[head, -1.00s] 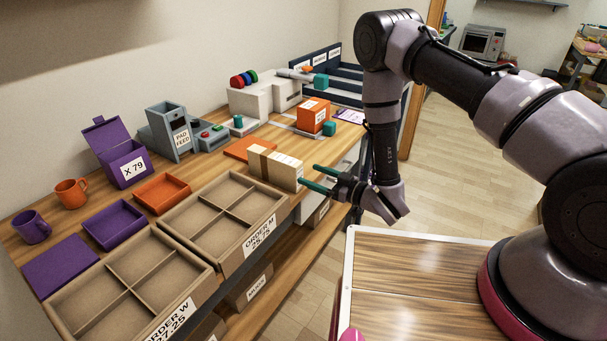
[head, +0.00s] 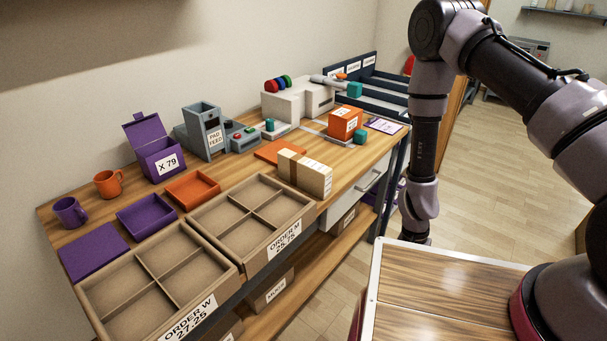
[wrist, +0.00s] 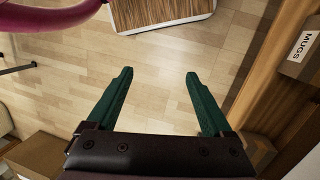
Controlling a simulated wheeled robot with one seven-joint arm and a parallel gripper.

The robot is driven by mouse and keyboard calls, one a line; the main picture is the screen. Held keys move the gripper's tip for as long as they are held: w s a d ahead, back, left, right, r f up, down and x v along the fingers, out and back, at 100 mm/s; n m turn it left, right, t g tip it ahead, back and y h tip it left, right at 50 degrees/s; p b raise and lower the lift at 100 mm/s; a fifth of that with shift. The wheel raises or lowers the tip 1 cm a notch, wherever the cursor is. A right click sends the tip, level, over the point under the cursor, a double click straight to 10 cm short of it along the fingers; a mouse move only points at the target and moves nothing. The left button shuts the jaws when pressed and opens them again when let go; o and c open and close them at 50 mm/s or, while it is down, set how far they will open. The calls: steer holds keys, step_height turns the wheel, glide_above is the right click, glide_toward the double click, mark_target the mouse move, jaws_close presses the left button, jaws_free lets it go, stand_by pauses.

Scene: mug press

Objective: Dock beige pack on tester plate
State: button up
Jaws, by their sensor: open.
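The beige pack (head: 314,178), a box with a brown band and white labels, stands on the workbench behind the order M tray's right corner. An orange flat plate (head: 278,151) lies just behind it. Farther back, an orange labelled box (head: 345,123) stands by a pale plate strip and teal knobs. I cannot tell which surface is the tester plate. My gripper (wrist: 160,73) is open and empty in the wrist view, its two green fingers apart above the floor. In the head view my arm hangs down right of the bench, and the fingers are hidden.
Order W (head: 211,302) and order M (head: 283,241) trays line the bench's front edge. A pad feed unit (head: 203,130), purple X 79 box (head: 160,158) and white machine (head: 290,104) stand behind. Floor below my gripper is clear.

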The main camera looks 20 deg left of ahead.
mark_target(310, 163)
steer(key=s+a+r+m+g+y, duration=0.25)
steer(key=a+r+m+y, duration=0.2)
steer(key=a, duration=0.45)
steer(key=s+a+r+m+g+y, duration=0.2)
steer(key=s+a+r+m+y, duration=0.15)
steer(key=a+r+y, duration=0.4)
steer(key=w+a+r+m+t+y, duration=0.4)
steer(key=w+a+r+t+y, duration=0.1)
steer(key=w+a+r, duration=0.35)
steer(key=w+r+m+t+y, duration=0.25)
steer(key=w+m+t, duration=0.2)
steer(key=w, duration=0.25)
steer(key=f+t, duration=0.1)
steer(key=w+f+m+t+h, duration=0.1)
steer(key=f+m+t, duration=0.1)
steer(key=t, duration=0.1)
steer(key=shift+w+d+m, duration=0.25)
steer(key=shift+w+d, duration=0.15)
steer(key=shift+w+a+f, duration=0.1)
steer(key=shift+a+f, duration=0.1)
steer(key=shift+a, duration=0.05)
steer(key=x, duration=1)
steer(key=shift+w+r, duration=0.1)
steer(key=shift+r, duration=0.1)
jaws_close()
